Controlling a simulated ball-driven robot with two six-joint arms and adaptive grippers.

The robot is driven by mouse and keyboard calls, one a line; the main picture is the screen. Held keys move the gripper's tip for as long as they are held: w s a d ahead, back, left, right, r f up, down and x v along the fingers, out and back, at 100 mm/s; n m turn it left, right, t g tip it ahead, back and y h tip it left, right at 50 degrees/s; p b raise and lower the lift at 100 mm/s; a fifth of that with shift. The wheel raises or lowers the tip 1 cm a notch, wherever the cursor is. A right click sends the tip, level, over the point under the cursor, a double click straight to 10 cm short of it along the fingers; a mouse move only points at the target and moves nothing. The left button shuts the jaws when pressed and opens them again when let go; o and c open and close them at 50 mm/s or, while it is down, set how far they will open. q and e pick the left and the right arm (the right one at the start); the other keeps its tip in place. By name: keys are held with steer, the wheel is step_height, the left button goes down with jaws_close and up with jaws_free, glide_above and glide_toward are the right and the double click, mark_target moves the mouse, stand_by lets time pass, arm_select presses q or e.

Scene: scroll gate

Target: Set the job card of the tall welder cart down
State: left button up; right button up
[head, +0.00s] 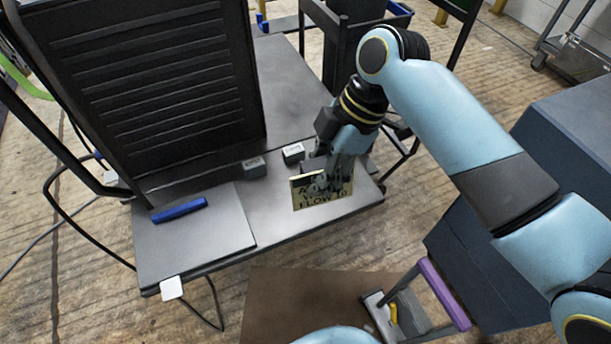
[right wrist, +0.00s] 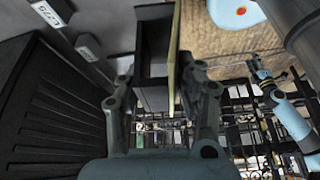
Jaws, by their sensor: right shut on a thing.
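The job card (head: 312,200), a yellowish plate with dark lettering, is upright over the front right part of the cart's grey deck. My right gripper (head: 338,180) is shut on the card from above and behind. In the right wrist view the card (right wrist: 174,60) shows edge-on between the fingers (right wrist: 165,108). A dark open box-like holder (right wrist: 155,50) is close beside it there. I cannot tell whether the card's lower edge touches the deck. The tall welder cart's black louvred cabinet (head: 150,85) stands on the deck to the left. My left gripper is out of view.
Two small labelled grey blocks (head: 254,167) (head: 293,153) stand on the deck between cabinet and card. A blue bar (head: 180,210) lies on a flat grey panel (head: 200,240) at the deck's left. A purple-handled item (head: 444,290) stands below, at the right.

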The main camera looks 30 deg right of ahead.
mark_target(294, 202)
steer(key=shift+n+g, duration=0.3)
steer(key=shift+n, duration=0.4)
steer(key=a, duration=0.2)
steer(key=s+a, duration=0.1)
steer(key=a, duration=0.1)
steer(key=s+a+f, duration=0.1)
steer(key=a, duration=0.1)
steer(key=shift+s+a, duration=0.1)
steer(key=shift+s, duration=0.15)
steer(key=shift+w+d+f+b, duration=0.2)
steer(key=shift+f+b, duration=0.1)
steer(key=shift+b, duration=0.05)
steer(key=shift+w+d+f+b, duration=0.7)
steer(key=shift+w+d+f, duration=0.55)
steer(key=shift+f, duration=0.5)
steer(key=shift+w+d+f+b, duration=0.7)
steer(key=shift+w+d+f, duration=0.4)
steer(key=shift+d+f, duration=0.5)
steer(key=shift+w+d+f+b, duration=0.7)
steer(key=shift+w+d+f, duration=0.5)
steer(key=shift+f, duration=0.65)
steer(key=o, duration=1.1)
steer(key=shift+o, duration=0.2)
